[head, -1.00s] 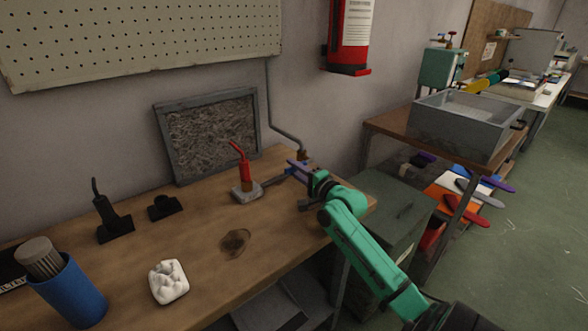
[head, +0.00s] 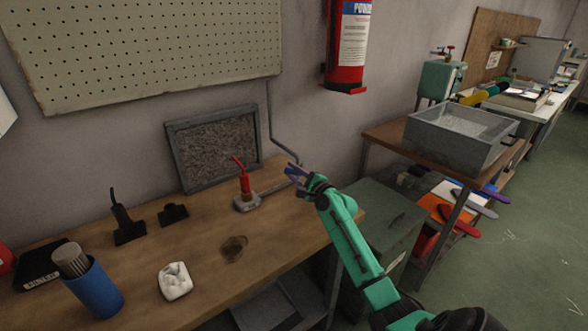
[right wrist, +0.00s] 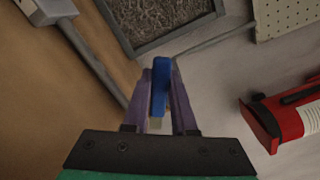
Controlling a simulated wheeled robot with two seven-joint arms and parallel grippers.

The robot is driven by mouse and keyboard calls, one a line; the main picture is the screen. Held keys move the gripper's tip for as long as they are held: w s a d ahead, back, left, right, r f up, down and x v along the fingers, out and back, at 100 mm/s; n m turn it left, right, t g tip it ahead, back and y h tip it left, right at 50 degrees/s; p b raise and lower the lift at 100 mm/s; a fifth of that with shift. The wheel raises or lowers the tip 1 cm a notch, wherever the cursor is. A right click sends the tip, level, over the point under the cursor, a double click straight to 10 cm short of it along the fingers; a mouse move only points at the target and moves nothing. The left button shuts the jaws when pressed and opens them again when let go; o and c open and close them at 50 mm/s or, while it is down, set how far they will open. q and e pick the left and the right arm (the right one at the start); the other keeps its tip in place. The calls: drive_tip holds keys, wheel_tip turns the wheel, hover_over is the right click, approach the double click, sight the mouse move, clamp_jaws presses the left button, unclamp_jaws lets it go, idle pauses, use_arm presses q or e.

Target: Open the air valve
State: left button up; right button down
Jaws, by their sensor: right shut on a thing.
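The air valve shows in the right wrist view as a blue lever (right wrist: 160,88) where the thin grey pipe (right wrist: 215,40) comes down the wall. My right gripper (right wrist: 161,75) is shut on this blue lever, with a purple finger on each side of it. In the head view my right gripper (head: 294,173) is at the lower end of the pipe (head: 271,120), at the bench's back right edge. There the fingers and wrist hide most of the valve, so its turn angle cannot be told. My left gripper is not in view.
A red-handled tool (head: 245,180) stands on the wooden bench (head: 215,275), with a grey bar reaching towards the valve. A framed grey mesh panel (head: 215,145) leans on the wall. A red extinguisher (head: 346,45) hangs above right. A blue cup (head: 95,290) stands at front left.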

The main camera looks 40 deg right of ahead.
drive_tip(key=r+m+p, duration=0.1)
drive_tip(key=m, duration=0.1)
drive_tip(key=d+r+m+p, duration=0.1)
drive_tip(key=p, duration=0.1)
drive_tip(key=shift+d+m, duration=0.15)
drive_tip(key=shift+m, duration=0.25)
drive_tip(key=m+p, duration=0.1)
drive_tip(key=d+m+p, duration=0.1)
drive_tip(key=shift+d+r+m, duration=0.15)
drive_tip(key=shift+r+m, duration=0.25)
drive_tip(key=m+p, duration=0.1)
drive_tip(key=d+m+p, duration=0.1)
drive_tip(key=m, duration=0.1)
drive_tip(key=shift+d+r, duration=0.15)
drive_tip(key=shift+d, duration=0.15)
drive_tip(key=shift+s+d+m+p, duration=0.1)
drive_tip(key=shift+d+m+p, duration=0.45)
drive_tip(key=shift+m, duration=0.65)
drive_tip(key=c, duration=0.7)
unclamp_jaws()
drive_tip(key=shift+d, duration=0.1)
